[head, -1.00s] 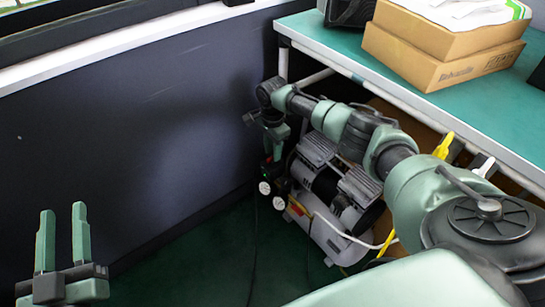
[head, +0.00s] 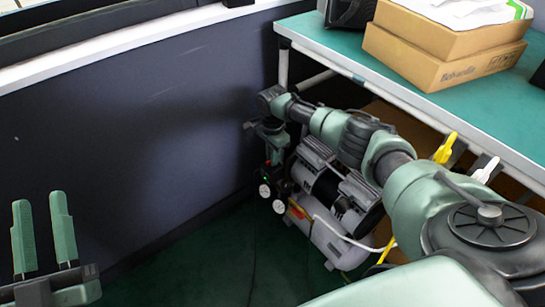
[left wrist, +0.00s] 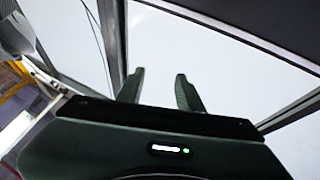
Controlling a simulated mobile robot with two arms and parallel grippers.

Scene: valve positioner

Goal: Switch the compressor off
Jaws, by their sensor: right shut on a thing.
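The compressor (head: 329,187), grey with a black motor and two ribbed heads, stands on the floor under the bench. Two white round gauges (head: 272,197) sit at its left end. My right arm reaches over it, and my right gripper (head: 274,154) points down at its left end, above the gauges. It is shut on a part there; the fingertips and the switch are too small and covered to make out. My left gripper (head: 44,232) is at the lower left, fingers up, open and empty. The left wrist view shows its two fingers apart (left wrist: 158,90).
A green-topped bench (head: 400,75) with cardboard boxes (head: 445,52) stands over the compressor. Yellow (head: 446,148) and white (head: 485,168) handles stick up along its front edge. A dark wall (head: 130,130) lies left; the green floor (head: 200,270) between is clear.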

